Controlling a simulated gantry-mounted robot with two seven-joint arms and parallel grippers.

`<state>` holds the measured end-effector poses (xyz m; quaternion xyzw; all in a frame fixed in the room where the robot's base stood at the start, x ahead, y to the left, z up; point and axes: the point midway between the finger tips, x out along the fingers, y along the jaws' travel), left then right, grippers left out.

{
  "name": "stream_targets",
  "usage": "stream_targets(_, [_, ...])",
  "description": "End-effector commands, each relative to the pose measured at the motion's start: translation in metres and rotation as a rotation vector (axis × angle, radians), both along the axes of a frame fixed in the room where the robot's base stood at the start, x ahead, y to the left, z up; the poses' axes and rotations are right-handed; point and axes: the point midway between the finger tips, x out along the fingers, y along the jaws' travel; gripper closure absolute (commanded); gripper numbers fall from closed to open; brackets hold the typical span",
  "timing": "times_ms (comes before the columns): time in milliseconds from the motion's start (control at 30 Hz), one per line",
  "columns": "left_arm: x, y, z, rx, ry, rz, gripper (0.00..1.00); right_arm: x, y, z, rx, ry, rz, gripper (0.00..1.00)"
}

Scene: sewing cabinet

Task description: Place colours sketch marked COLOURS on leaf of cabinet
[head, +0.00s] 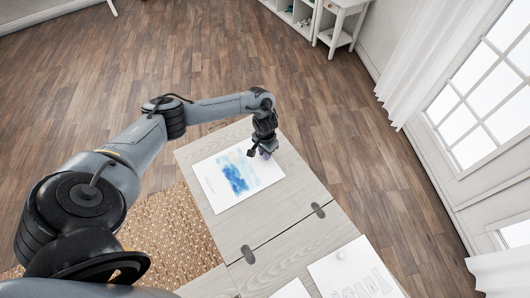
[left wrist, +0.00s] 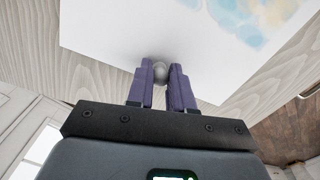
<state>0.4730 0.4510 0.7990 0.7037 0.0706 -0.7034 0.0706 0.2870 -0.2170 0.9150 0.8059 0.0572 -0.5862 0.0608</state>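A white sketch sheet (head: 216,197) with a blue watercolour patch lies flat on the pale wood cabinet leaf (head: 288,157). Faint writing shows near its left edge, too small to read. My left gripper (head: 265,152) points down at the sheet's far right edge. In the left wrist view its purple fingers (left wrist: 165,75) stand close on either side of a small grey round knob (left wrist: 160,72), which fills the gap between the tips. The sheet's white margin (left wrist: 110,35) lies just beyond the fingertips. My right gripper is out of view.
Dark hinges (head: 318,210) mark the seam between leaf and cabinet top. More white sheets, one with grey drawings (head: 352,272), lie on the nearer top. A woven rug (head: 165,235) lies left. A white side table (head: 342,20) stands far off. Windows are at right.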

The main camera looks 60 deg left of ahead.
Motion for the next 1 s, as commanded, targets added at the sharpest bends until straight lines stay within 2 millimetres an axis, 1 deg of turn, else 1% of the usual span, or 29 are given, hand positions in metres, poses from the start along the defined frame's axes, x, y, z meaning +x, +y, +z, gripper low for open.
stream_targets(33, [-0.001, 0.000, -0.002, 0.001, 0.002, 0.001, 0.71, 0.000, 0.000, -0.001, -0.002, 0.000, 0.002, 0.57])
stream_targets(133, [-0.001, 0.000, -0.001, 0.001, 0.002, 0.000, 0.56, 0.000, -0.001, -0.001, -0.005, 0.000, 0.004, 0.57])
stream_targets(167, [-0.001, 0.000, -0.001, 0.001, 0.002, 0.000, 0.55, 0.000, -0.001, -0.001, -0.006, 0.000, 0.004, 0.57])
stream_targets(433, [-0.001, 0.000, 0.000, 0.000, 0.001, 0.000, 0.55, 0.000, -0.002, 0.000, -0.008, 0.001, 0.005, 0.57])
stream_targets(567, [0.000, 0.000, 0.008, 0.000, 0.000, -0.001, 0.55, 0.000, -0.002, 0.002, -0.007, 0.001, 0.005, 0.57])
stream_targets(667, [0.000, 0.001, 0.020, 0.000, 0.000, 0.001, 0.55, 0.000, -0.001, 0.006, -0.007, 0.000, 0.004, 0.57])
stream_targets(767, [0.000, 0.000, 0.036, 0.000, -0.001, -0.001, 0.55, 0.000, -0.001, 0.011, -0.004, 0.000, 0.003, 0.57])
stream_targets(1000, [0.001, 0.000, 0.081, 0.000, -0.002, -0.001, 0.55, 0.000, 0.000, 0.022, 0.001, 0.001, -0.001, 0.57])
